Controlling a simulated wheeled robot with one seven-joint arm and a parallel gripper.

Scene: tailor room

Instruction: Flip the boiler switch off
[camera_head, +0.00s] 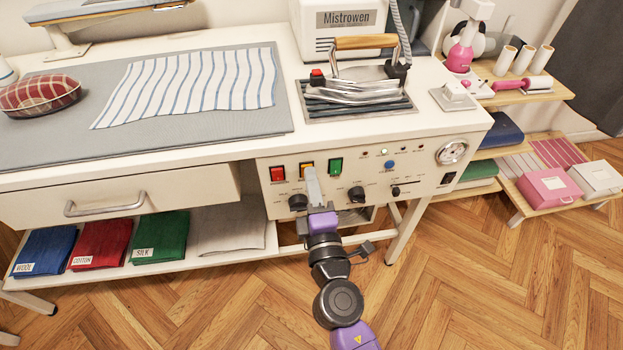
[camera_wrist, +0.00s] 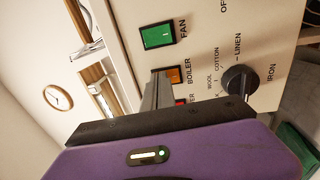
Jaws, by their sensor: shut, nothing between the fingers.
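The boiler switch is the orange rocker (camera_head: 307,167) on the white control panel, between a red and a green switch. In the wrist view the orange boiler switch (camera_wrist: 174,76) shows beside the label BOILER, partly hidden by my gripper's fingers. My gripper (camera_head: 312,172) is shut and empty, its fingertips in front of the lower part of the orange switch. In the wrist view my gripper (camera_wrist: 160,78) reaches up to the orange switch; I cannot tell whether it touches.
The green fan switch (camera_head: 336,166) and the red switch (camera_head: 278,174) flank the boiler switch. Black knobs sit below, including one at left (camera_head: 298,202) and one at right (camera_head: 357,194). An iron (camera_head: 355,85) stands on the table above. Folded cloths lie on the lower shelf.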

